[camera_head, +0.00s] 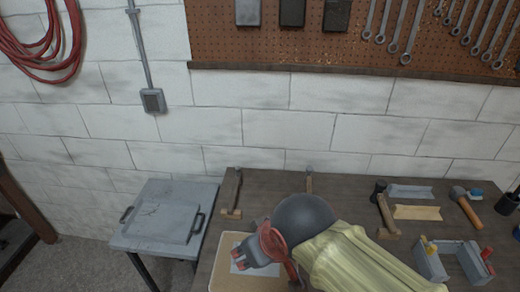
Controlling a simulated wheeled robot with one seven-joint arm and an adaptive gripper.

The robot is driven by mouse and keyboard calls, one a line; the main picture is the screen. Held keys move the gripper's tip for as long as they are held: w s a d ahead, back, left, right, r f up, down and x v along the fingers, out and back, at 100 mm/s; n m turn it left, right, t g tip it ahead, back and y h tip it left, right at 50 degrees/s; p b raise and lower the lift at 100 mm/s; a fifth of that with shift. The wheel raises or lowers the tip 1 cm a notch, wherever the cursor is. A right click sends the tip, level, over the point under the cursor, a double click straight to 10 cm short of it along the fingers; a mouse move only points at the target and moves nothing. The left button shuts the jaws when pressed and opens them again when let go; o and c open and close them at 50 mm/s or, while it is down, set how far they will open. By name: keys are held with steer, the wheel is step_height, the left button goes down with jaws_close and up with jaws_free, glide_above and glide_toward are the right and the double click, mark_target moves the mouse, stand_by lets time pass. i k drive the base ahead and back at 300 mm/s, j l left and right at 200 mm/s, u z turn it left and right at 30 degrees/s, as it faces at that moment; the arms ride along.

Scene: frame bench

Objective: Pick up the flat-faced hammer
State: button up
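A hammer (468,208) lies on the right part of the dark wooden bench. Its grey head is at the back left end and its orange-brown handle points toward the front right. The shape of its face is too small to tell. My gripper (240,259), grey with red parts, is low at the left front of the bench, over a tan board, far to the left of the hammer. Nothing is visibly held in it. Its fingers are too small and foreshortened to show whether they are open.
My arm covers the bench's front middle. Wooden pieces (231,194) (388,216) stand on the bench (272,184). Near the hammer are a tan strip (417,212), a grey strip (410,191), a dark cup (507,204) and a grey holder (431,264). A grey side table (150,244) stands left.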

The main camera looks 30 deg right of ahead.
mark_target(307, 180)
steer(key=z, duration=1.25)
